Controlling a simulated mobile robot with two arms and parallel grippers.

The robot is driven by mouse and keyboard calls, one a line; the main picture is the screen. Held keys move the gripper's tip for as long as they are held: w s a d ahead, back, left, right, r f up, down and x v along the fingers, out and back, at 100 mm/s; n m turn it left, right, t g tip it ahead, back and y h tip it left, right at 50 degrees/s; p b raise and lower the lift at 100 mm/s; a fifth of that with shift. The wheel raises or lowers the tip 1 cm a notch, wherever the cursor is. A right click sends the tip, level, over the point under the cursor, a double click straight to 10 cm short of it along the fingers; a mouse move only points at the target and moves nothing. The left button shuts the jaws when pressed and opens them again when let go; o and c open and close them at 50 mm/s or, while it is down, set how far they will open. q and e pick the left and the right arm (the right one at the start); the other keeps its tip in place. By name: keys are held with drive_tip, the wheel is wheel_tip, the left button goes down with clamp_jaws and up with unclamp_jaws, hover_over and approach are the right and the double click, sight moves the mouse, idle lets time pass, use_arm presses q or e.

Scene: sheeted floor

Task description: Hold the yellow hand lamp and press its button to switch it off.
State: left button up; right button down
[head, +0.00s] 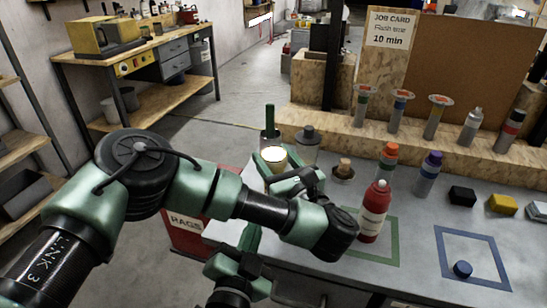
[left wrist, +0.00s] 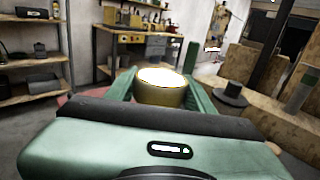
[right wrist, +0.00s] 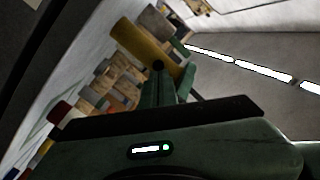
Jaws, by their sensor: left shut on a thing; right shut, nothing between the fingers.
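The yellow hand lamp (head: 274,166) is held up in my left gripper (head: 282,174), its bright, pale lens facing up. In the left wrist view the lamp (left wrist: 160,97) sits between the two green fingers, its lens glowing white. My right gripper (head: 250,234) is shut and empty, below and left of the lamp in the head view. In the right wrist view its fingertips (right wrist: 160,74) point at the side of the yellow lamp body (right wrist: 138,44), by a small dark round spot. I cannot tell whether they touch it. The lamp's lower part is hidden in the head view.
A red spray bottle (head: 374,212) stands in the green square outline on the grey bench. A blue knob-like piece (head: 462,269) lies at the blue outline. Several bottles stand along the wooden ledge (head: 420,148). A red rags bin (head: 187,238) is left of the bench.

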drive_tip(key=y, duration=0.1)
drive_tip(key=w+f+n+y, duration=0.1)
drive_tip(key=shift+w+a+f+y, duration=0.15)
drive_tip(key=shift+w+f+y, duration=0.1)
drive_tip(key=shift+y, duration=0.15)
drive_tip(key=shift+w+f+n+y, duration=0.2)
drive_tip(key=shift+f+n+y, duration=0.1)
drive_tip(key=shift+y, duration=0.6)
drive_tip(key=shift+f+y, duration=0.1)
drive_tip(key=shift+y, duration=0.7)
drive_tip(key=shift+s+n+y, duration=0.1)
drive_tip(key=shift+n+y, duration=0.3)
drive_tip(key=shift+y, duration=0.4)
drive_tip(key=shift+s+r+y, duration=0.2)
drive_tip(key=shift+s+y, duration=0.1)
drive_tip(key=shift+y, duration=0.6)
drive_tip(key=w+d+r+n+y, duration=0.1)
drive_tip(key=w+d+r+y, duration=0.1)
drive_tip(key=w, duration=0.4)
drive_tip(key=shift+d+n+y, duration=0.3)
drive_tip(key=shift+d+y, duration=0.45)
drive_tip(key=shift+y, duration=0.45)
